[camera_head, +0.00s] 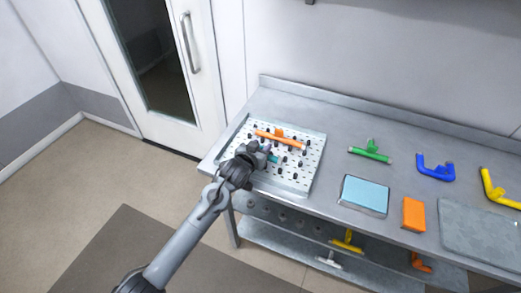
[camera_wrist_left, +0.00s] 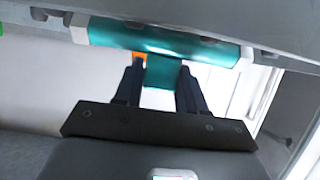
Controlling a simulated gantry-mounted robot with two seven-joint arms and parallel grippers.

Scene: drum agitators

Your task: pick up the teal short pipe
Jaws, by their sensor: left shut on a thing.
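The teal short pipe (camera_wrist_left: 165,40) runs across the top of the left wrist view, a cylinder with pale end caps and a teal stem. My left gripper (camera_wrist_left: 160,72) is shut on that stem, one dark finger on each side. In the head view my left gripper (camera_head: 264,150) is over the white perforated peg board (camera_head: 308,172), and only a small teal part of the pipe (camera_head: 273,158) shows beside it. The gripper hides the rest. I cannot tell whether the pipe touches the board. My right gripper is not in view.
An orange pipe (camera_head: 280,139) lies on the board close to my gripper, among several black pegs. To the right on the steel table are a green pipe (camera_head: 370,152), a light-blue pad (camera_head: 364,195), an orange block (camera_head: 413,214) and a blue pipe (camera_head: 435,171). A wall stands behind.

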